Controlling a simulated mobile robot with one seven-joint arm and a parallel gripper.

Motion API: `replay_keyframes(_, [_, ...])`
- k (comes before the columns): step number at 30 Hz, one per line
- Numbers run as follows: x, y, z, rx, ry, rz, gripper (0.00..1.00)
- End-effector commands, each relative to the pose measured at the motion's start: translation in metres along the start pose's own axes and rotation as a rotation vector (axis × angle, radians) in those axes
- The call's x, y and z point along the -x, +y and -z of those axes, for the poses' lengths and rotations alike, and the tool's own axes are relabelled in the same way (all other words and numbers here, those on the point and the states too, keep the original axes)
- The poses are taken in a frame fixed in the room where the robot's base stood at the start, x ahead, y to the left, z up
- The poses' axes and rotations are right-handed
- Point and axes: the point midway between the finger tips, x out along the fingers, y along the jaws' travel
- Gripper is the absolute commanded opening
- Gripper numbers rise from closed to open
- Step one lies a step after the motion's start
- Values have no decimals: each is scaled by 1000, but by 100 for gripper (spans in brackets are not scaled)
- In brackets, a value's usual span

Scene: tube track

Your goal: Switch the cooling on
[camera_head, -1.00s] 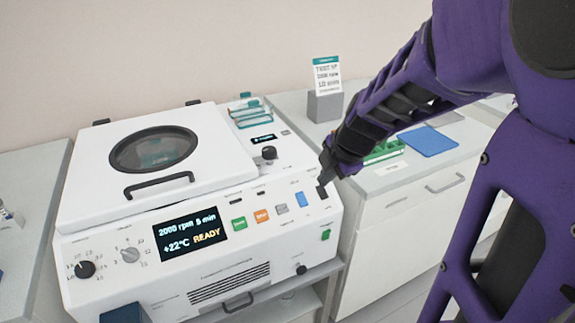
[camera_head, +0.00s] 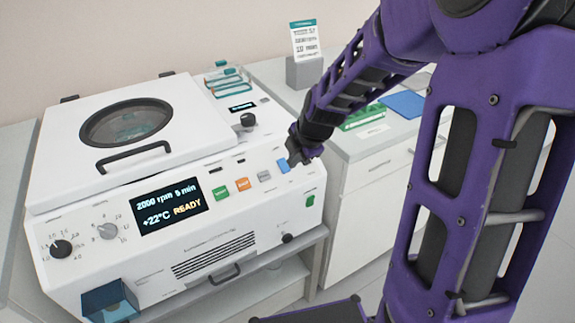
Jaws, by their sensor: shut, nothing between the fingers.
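A white centrifuge (camera_head: 75,260) stands on the bench with its lid (camera_head: 57,185) shut. Its display (camera_head: 172,205) reads 2000 rpm, 5 min, +22°C, READY. On the sloped front panel, a green button (camera_head: 221,192), an orange button (camera_head: 242,185), a grey button (camera_head: 264,176) and a blue button (camera_head: 283,167) sit in a row; their labels are too small to read. My gripper (camera_head: 292,163) is shut and empty, its tip at the right edge of the blue button and partly covering it. I cannot tell whether it touches.
Black (camera_head: 61,249) and grey (camera_head: 107,231) knobs sit at the panel's left, a green switch (camera_head: 310,201) at its right end. A tube rack (camera_head: 228,84) stands behind. On the right counter are a sign holder (camera_head: 304,72), green rack (camera_head: 362,117) and blue mat (camera_head: 403,104).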

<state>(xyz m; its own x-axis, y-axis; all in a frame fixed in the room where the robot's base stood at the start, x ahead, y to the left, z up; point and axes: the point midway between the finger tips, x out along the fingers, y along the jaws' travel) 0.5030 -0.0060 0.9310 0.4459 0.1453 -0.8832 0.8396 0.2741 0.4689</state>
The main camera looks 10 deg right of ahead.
Motion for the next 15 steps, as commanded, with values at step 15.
replay_keyframes(15, [-36,0,-1,-1,-1,-1,0])
